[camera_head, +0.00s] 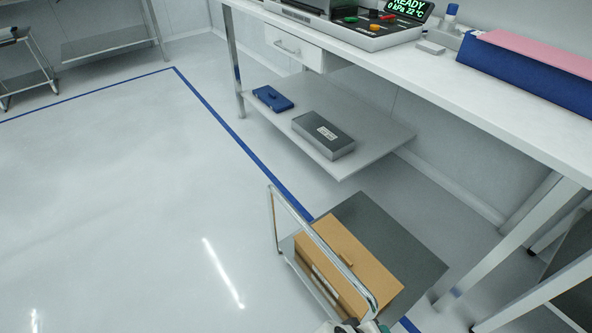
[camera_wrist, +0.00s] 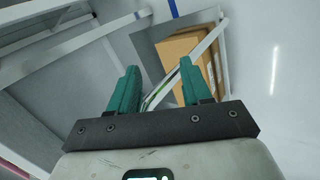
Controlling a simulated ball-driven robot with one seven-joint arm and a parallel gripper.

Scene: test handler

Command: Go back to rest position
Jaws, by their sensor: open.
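My gripper (camera_wrist: 157,70) shows in the wrist view with its two green fingers spread apart. I see nothing held between them. A pale bar, apparently part of the cart's rail, passes behind the gap, and I cannot tell how close it is. In the head view only a small bit of my arm's end shows at the bottom edge, and the fingers are not clear there. The cart (camera_head: 405,250) stands below the bench with a brown cardboard box (camera_head: 350,258) on it. The box also shows in the wrist view (camera_wrist: 187,45), beyond the right finger.
The floor at left is clear.

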